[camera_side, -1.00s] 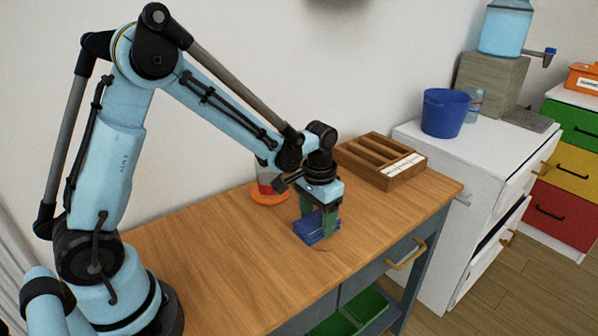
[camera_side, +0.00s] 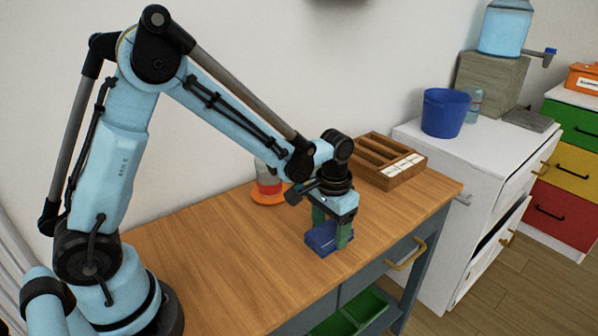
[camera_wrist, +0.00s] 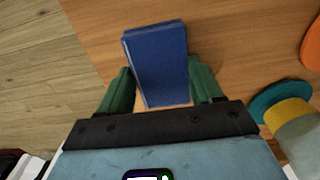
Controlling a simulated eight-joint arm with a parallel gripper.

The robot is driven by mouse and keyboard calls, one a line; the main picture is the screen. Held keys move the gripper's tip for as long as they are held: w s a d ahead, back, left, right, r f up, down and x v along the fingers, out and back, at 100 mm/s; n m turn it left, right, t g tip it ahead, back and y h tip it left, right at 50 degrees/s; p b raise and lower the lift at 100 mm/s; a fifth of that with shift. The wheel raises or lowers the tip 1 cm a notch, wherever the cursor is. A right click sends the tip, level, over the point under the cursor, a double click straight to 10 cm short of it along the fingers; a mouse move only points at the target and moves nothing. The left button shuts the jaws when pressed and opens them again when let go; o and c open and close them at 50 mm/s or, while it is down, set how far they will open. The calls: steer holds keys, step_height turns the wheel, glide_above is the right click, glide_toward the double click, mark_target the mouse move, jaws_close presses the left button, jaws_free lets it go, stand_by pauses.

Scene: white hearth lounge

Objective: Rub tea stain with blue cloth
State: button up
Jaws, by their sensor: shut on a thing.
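The blue cloth (camera_side: 322,241) is a folded pad on the wooden table top, near its front edge. It also shows in the wrist view (camera_wrist: 157,60), between the green fingers. My gripper (camera_side: 333,232) is shut on the blue cloth, with one finger on each side, and points down. The cloth appears to be at the table surface; I cannot tell how firmly it touches. I cannot make out the tea stain now; the cloth and gripper may cover it.
A glass jar (camera_side: 266,178) stands on an orange disc (camera_side: 268,198) behind my gripper. A wooden compartment box (camera_side: 392,178) sits at the table's back right. In the wrist view a teal disc with a yellow top (camera_wrist: 285,112) is at the right. The table's left is clear.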

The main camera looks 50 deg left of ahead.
mark_target(307, 222)
steer(key=shift+a, duration=0.5)
steer(key=shift+a+r, duration=0.1)
steer(key=shift+a, duration=3.3)
steer(key=shift+w+d, duration=0.15)
steer(key=shift+d, duration=4.85)
steer(key=shift+a, duration=5)
step_height(307, 222, up, 8)
